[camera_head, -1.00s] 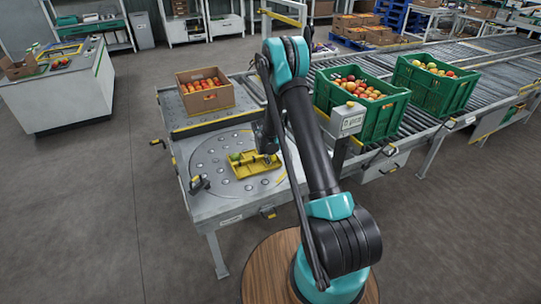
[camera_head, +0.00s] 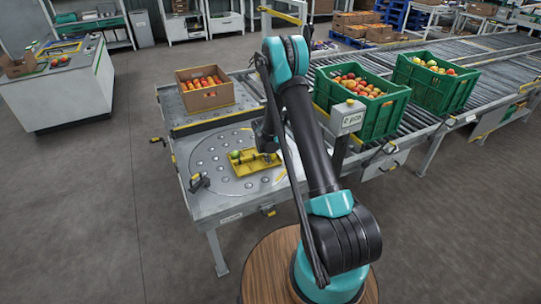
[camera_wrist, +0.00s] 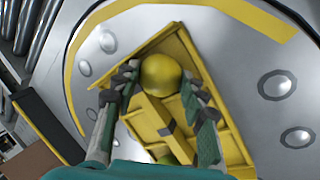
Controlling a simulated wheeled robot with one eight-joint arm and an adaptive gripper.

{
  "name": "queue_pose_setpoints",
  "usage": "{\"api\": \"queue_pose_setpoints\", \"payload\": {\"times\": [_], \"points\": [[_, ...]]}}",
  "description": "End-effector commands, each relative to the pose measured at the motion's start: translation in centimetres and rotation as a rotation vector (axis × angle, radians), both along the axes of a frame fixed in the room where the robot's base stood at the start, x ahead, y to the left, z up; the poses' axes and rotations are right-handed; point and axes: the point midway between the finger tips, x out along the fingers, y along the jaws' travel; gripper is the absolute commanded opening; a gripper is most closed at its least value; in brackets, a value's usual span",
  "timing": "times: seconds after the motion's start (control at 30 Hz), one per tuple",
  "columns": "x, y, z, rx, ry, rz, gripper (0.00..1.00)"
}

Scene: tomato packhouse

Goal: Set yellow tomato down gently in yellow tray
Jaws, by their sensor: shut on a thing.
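The yellow tomato (camera_wrist: 161,77) is between the two fingertips of my gripper (camera_wrist: 158,95), which is shut on it. In the wrist view it sits over one end of the yellow tray (camera_wrist: 205,93); I cannot tell whether it touches the tray floor. The tray has raised walls and dividers. A greenish round fruit (camera_wrist: 167,159) shows at the tray's other end, partly hidden. In the head view the tray (camera_head: 262,176) lies flat on the round plate of the table, and my gripper (camera_head: 268,156) is low over it, partly hidden by my arm.
The studded round plate (camera_head: 208,166) has free room left of the tray. A cardboard box of tomatoes (camera_head: 207,101) stands behind it. Green crates of tomatoes (camera_head: 371,120) stand on the roller conveyor to the right.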

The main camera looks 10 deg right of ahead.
Motion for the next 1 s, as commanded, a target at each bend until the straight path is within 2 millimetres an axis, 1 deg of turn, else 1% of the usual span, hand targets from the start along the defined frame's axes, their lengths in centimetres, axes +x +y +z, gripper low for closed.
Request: {"api": "queue_pose_setpoints", "payload": {"times": [0.43, 0.47, 0.63, 0.83, 0.87, 0.93, 0.97, 1.0], "points": [[0.02, 0.0, -0.64, 0.0, 0.0, 0.0, 0.28], [0.02, 0.0, -0.62, 0.0, 0.0, 0.0, 0.45], [0.0, 0.0, -0.61, 0.0, 0.0, 0.0, 0.66], [0.0, 0.0, -0.6, 0.0, 0.0, 0.0, 0.66], [0.0, 0.0, -0.61, 0.0, 0.0, 0.0, 0.63], [0.0, 0.0, -0.61, 0.0, 0.0, 0.0, 0.55], [0.0, 0.0, -0.61, 0.0, 0.0, 0.0, 0.52], [0.0, 0.0, -0.61, 0.0, 0.0, 0.0, 0.52]]}}
